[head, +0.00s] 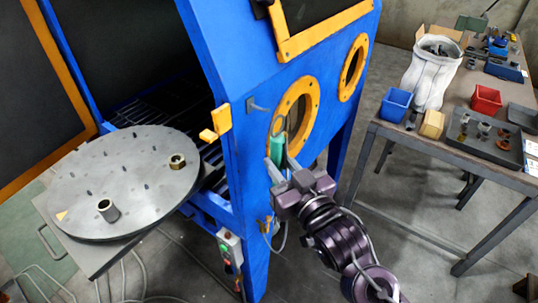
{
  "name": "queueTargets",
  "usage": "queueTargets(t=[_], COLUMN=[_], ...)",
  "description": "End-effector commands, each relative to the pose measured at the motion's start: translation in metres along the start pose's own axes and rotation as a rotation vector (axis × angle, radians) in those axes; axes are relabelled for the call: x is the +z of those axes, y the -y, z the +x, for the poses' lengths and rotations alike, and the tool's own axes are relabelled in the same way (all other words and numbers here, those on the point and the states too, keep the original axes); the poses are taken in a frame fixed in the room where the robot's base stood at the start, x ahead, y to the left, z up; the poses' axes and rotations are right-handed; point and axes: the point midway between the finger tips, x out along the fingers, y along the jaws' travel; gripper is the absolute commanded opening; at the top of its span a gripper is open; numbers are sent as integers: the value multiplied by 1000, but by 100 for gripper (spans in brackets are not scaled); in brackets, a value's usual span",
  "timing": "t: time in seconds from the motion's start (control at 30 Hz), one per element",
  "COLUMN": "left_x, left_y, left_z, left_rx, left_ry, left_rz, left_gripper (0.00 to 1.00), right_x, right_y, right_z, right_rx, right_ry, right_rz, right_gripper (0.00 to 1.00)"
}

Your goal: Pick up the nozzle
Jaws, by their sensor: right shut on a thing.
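My right gripper (280,159) is in front of the blue cabinet (240,130), just below the left orange-rimmed round port (313,92). Its fingers are shut on a small teal-green cylindrical piece, which I take to be the nozzle (277,146). The piece stands roughly upright between the fingers, and its lower part is hidden by them. I cannot tell whether it touches the cabinet face behind it. My left gripper is not in view.
A round turntable (130,185) with two small metal fittings sits outside the open cabinet at left. At right, a workbench (450,150) carries a white sack (432,75), a blue bin (396,102), a red bin (486,98) and a parts tray. Floor between cabinet and bench is clear.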

Motion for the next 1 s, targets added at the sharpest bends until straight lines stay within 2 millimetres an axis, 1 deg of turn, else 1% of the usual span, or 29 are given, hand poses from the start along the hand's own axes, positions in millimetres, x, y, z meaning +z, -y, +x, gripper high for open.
queueTargets(t=[0.03, 0.1, 0.17, 0.2, 0.23, 0.37, 0.4, 0.43, 0.6, 0.77, 1.0], left_x=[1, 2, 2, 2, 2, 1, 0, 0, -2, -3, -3], left_y=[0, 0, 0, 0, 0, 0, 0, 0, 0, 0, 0], left_z=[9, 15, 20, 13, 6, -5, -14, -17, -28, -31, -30], left_rx=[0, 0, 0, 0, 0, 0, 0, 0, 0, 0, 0], left_ry=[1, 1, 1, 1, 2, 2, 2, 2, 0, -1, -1], left_rz=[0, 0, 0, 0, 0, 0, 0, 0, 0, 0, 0], left_gripper=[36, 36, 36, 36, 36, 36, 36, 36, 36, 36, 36], right_x=[6, 6, 6, 1, -2, -4, -5, -5, -3, -2, 0], right_y=[0, 1, 1, 1, 0, 1, 0, 0, 0, 0, 0], right_z=[-18, -42, -60, -69, -74, -94, -98, -101, -114, -119, -120], right_rx=[-2, -3, -2, -3, -2, -2, -1, -1, -1, 0, 0], right_ry=[3, 4, 4, 5, 7, 5, 6, 6, 2, -2, -3], right_rz=[0, 0, 0, 1, 1, 0, 0, 1, 1, 1, 0], right_gripper=[0, 0, 0, 0, 0, 0, 0, 0, 0, 0, 0])
